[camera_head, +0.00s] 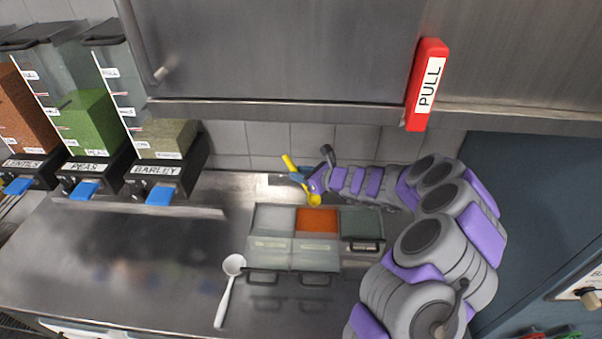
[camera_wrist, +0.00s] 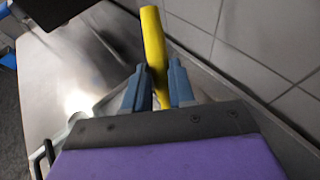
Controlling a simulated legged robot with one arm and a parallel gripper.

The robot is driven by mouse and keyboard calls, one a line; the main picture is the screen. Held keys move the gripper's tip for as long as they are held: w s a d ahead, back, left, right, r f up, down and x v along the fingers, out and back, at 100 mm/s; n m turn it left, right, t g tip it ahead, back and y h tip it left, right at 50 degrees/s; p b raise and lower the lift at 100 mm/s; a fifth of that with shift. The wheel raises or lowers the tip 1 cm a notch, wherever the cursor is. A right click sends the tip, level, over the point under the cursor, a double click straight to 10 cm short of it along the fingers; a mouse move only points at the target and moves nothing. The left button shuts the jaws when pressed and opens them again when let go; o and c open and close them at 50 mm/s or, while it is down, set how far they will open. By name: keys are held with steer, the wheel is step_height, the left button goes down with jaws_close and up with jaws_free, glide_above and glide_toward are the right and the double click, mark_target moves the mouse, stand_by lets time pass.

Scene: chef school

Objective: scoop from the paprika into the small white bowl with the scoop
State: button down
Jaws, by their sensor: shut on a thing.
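My gripper (camera_head: 303,178) is shut on a yellow scoop (camera_head: 313,199), behind the spice box near the back wall. The wrist view shows the yellow handle (camera_wrist: 152,38) between my two blue-grey fingers (camera_wrist: 158,80). The scoop's yellow bowl end hangs low, close to the box's back edge; I cannot tell whether it holds anything. The orange-red paprika (camera_head: 318,220) fills the middle back compartment of the box, which looks uncovered. I cannot make out a separate small white bowl in either view.
A white ladle (camera_head: 232,267) lies left of the spice box. A clear lid (camera_head: 290,255) with dark handles covers the box's front. Dispensers of lentils, peas and barley (camera_head: 168,140) stand at left. A steel hood (camera_head: 290,110) overhangs. The left counter (camera_head: 110,260) is clear.

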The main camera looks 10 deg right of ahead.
steer(key=shift+f+b, duration=4.2)
steer(key=shift+f, duration=1.2)
steer(key=shift+s+d+r+p, duration=0.15)
steer(key=shift+r+p, duration=1.4)
steer(key=shift+r, duration=0.4)
steer(key=shift+s+d+r+p, duration=0.1)
steer(key=shift+d+r+p, duration=0.05)
steer(key=shift+r+p, duration=1.6)
steer(key=shift+s+d+r+p, duration=0.15)
steer(key=shift+r+p, duration=1.15)
steer(key=shift+r, duration=0.85)
